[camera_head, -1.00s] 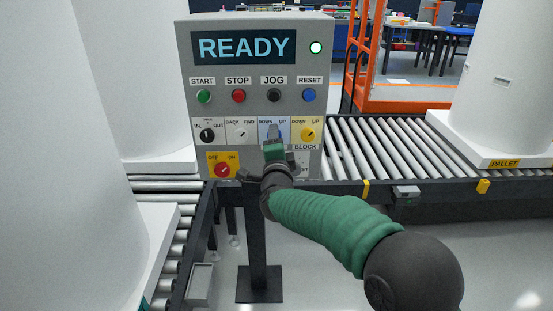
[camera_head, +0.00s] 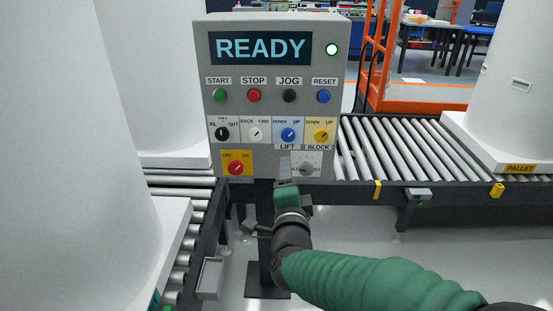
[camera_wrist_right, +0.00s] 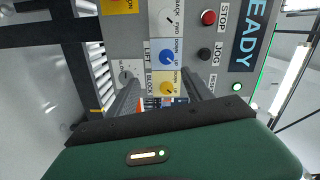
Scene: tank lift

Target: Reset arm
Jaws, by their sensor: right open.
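The grey control panel (camera_head: 262,60) stands upright ahead, its screen reading READY with a lit green lamp. My right arm reaches in from the lower right, and my right gripper (camera_head: 284,166) is in front of the panel's lower edge, below the blue LIFT knob (camera_head: 288,135). In the right wrist view the two fingers of the right gripper (camera_wrist_right: 162,88) are apart with nothing held. The blue knob (camera_wrist_right: 166,57) and the yellow BLOCK knob (camera_wrist_right: 167,88) show beyond them. The gripper partly covers the panel near the grey knob (camera_head: 306,170). My left gripper is not seen.
A roller conveyor (camera_head: 385,150) runs to the right of the panel, and another (camera_head: 178,262) lies at the lower left. Large white tanks (camera_head: 508,85) stand on both sides. An orange frame (camera_head: 376,70) is behind. The panel's post rises from the floor.

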